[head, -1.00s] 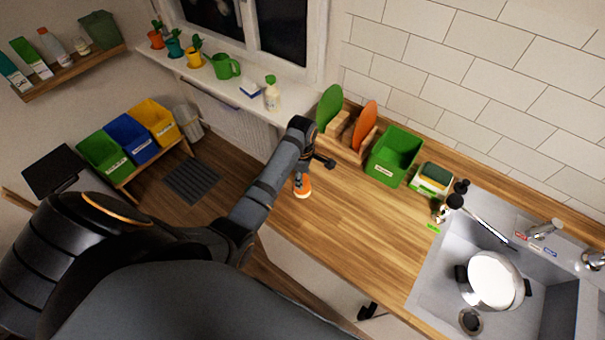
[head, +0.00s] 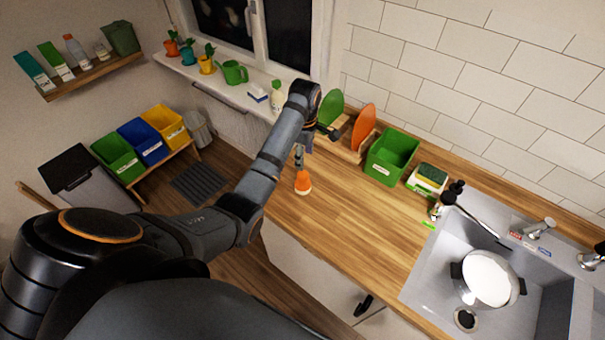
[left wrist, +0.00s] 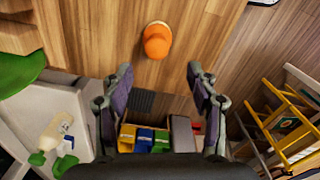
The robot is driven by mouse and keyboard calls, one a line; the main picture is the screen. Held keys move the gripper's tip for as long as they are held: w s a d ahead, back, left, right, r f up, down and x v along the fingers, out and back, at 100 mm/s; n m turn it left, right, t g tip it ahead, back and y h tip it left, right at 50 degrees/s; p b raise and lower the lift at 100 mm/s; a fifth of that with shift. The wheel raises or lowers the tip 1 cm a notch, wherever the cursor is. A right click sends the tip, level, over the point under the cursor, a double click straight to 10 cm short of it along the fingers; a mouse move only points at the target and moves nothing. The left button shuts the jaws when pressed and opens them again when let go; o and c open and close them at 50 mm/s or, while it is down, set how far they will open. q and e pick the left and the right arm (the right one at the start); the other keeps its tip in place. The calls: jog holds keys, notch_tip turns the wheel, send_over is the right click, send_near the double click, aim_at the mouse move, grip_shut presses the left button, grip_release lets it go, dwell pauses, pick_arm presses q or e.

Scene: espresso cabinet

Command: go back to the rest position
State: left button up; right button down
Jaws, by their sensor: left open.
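My left gripper (head: 300,150) is at the end of my bent left arm, above the left part of the wooden counter, and partly hidden by the arm. In the left wrist view its two fingers (left wrist: 160,75) are spread with nothing between them. A small orange object with a pale base (head: 303,184) stands on the counter just below the gripper. In the left wrist view it shows (left wrist: 157,42) beyond the fingertips, apart from them. My right gripper does not show.
A green bin (head: 391,157), an orange board (head: 362,128) and a green board (head: 331,106) stand along the wall. The sink (head: 430,282) with a pot (head: 488,278) is at right. A soap bottle (head: 277,97) stands on the windowsill. The middle counter is clear.

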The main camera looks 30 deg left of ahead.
pick_arm(q)
jog(key=s+f+m+t, duration=0.1)
jog(key=s+f+m, duration=0.5)
jog(key=s+m, duration=0.35)
jog(key=s+d+r+m+t+y, duration=0.1)
jog(key=s+m, duration=0.4)
jog(key=s, duration=0.3)
jog(key=s+d+r+m+t, duration=0.1)
jog(key=s+m+t, duration=0.1)
jog(key=s+m, duration=0.45)
notch_tip(320, 180, down, 32)
jog(key=s+a+r+n+g+b, duration=0.1)
jog(key=s+a+g+b, duration=0.15)
jog(key=b, duration=0.45)
jog(key=s+f+b, duration=0.3)
jog(key=s+f, duration=0.6)
jog(key=f, duration=0.3)
jog(key=s+f+b, duration=0.3)
jog(key=s+f, duration=0.7)
jog(key=f, duration=0.2)
jog(key=shift+a+n, duration=0.4)
jog(key=shift+a, duration=0.05)
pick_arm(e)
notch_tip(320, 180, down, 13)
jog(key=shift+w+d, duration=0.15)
